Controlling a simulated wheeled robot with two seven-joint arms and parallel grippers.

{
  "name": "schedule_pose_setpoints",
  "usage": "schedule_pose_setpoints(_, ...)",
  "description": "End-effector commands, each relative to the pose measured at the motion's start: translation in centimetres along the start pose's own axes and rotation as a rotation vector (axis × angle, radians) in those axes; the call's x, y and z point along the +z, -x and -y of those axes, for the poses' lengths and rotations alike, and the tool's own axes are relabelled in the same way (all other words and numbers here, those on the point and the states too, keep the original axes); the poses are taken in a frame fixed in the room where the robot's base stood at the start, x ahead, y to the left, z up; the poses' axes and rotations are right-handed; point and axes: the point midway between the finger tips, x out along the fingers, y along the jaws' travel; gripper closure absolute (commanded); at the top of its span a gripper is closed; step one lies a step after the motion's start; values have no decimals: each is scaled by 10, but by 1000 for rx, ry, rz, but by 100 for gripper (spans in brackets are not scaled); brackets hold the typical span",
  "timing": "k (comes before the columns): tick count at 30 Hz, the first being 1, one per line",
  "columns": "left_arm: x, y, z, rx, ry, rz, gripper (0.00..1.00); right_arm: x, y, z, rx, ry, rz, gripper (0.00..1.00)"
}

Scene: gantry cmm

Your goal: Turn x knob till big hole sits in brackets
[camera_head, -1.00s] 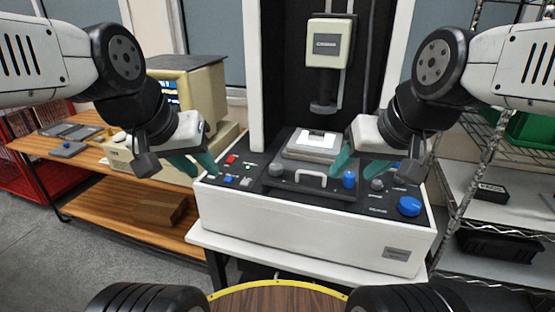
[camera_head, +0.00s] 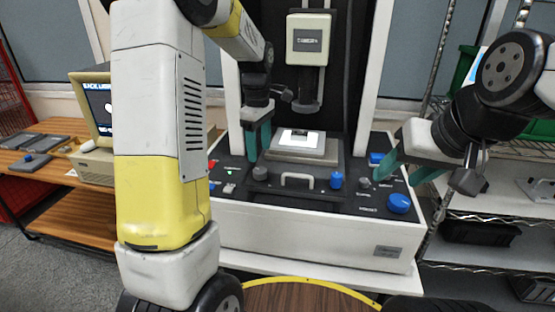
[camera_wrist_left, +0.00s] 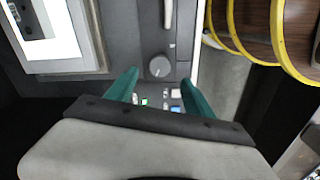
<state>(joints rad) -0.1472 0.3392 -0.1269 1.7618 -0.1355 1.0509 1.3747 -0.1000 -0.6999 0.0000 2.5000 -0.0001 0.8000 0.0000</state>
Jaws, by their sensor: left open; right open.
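A round grey knob (camera_head: 261,173) sits at the left of the machine's dark front panel. My left gripper (camera_head: 257,150) is open, pointing down just above and behind this knob. In the left wrist view the knob (camera_wrist_left: 158,67) shows a pale pointer line and lies between the teal fingertips (camera_wrist_left: 158,77), not gripped. A blue knob (camera_head: 336,180), a grey knob (camera_head: 364,183) and a big blue knob (camera_head: 399,203) sit further right; their labels are too small to read. My right gripper (camera_head: 394,181) is open and empty above the panel's right side. The monitor (camera_head: 98,102) is partly hidden by my left arm.
The lit stage (camera_head: 298,141) with a dark part stands behind the panel handle (camera_head: 297,177). The machine's head (camera_head: 308,45) hangs above it. Small red and white buttons (camera_head: 229,188) lie left of the knob. A wire shelf (camera_head: 490,205) stands at right.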

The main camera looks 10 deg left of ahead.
Motion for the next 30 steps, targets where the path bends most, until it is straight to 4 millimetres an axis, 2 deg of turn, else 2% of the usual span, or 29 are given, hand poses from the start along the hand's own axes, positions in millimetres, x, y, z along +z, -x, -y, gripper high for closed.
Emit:
schedule_pose_setpoints(12, -1, -60, 1, -4, 3, -1, 39, 0, 0, 0, 0, 0, 0, 48)
schedule_pose_setpoints(15, 0, -70, 1, -2, 3, -1, 39, 0, 0, 0, 0, 0, 0, 48)
schedule_pose_setpoints(26, 0, -76, 0, 0, 1, -1, 39, 0, 0, 0, 0, 0, 0, 48)
schedule_pose_setpoints(30, 0, -76, 0, 0, 1, -1, 64, 0, 0, 0, 0, 0, 0, 48)
